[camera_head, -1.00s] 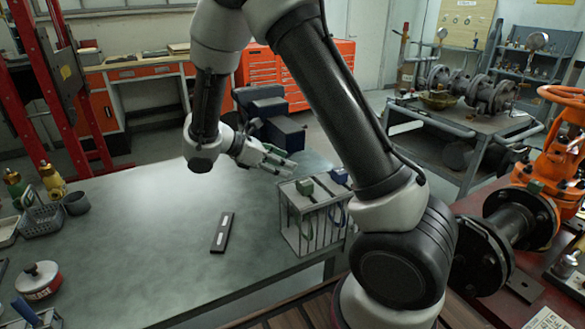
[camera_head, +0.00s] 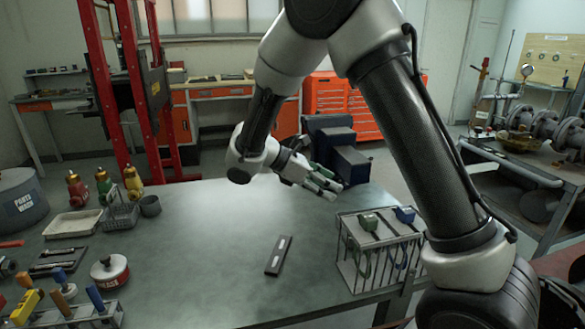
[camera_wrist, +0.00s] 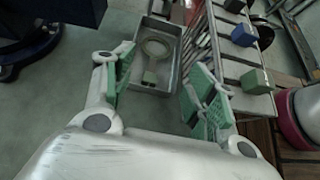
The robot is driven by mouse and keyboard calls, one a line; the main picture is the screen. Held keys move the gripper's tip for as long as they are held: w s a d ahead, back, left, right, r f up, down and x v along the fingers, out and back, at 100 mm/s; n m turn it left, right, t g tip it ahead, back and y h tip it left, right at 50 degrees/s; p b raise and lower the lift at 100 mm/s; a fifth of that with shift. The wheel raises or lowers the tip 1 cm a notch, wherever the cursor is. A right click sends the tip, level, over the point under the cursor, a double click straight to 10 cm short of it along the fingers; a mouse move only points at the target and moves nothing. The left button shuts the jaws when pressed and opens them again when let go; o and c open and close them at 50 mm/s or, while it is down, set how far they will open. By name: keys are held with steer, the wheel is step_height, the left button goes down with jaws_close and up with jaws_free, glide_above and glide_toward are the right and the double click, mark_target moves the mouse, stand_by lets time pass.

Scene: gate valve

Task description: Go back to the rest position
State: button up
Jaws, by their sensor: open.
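My gripper (camera_head: 325,186) is open and empty, held out over the back of the grey workbench (camera_head: 210,240). It is behind and left of the wire rack (camera_head: 378,250) and just in front of the dark blue vise (camera_head: 348,163). In the wrist view the two green-padded fingers of my gripper (camera_wrist: 160,88) stand wide apart. Between and beyond them is a metal tray (camera_wrist: 143,85) with a ring-shaped item with a green tag (camera_wrist: 155,50) in it. Nothing is between the pads.
A dark bar (camera_head: 279,255) lies mid-bench. Bottles, trays, a red-and-white can (camera_head: 109,272) and a tool holder (camera_head: 75,312) crowd the left.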

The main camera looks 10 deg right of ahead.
steer(key=s+d+r+m+g+y, duration=0.1)
steer(key=s+d+r+m+y, duration=0.2)
steer(key=s+d+r+m, duration=0.25)
steer(key=s+d+r+m+t+y, duration=0.3)
steer(key=s+m, duration=0.3)
steer(key=s, duration=0.3)
steer(key=s+d+r+m+t+y, duration=0.3)
steer(key=s+r+m+y, duration=0.1)
steer(key=s, duration=0.6)
steer(key=shift+d+r+m+y, duration=0.2)
steer(key=shift+m+y, duration=0.4)
steer(key=shift+m, duration=0.45)
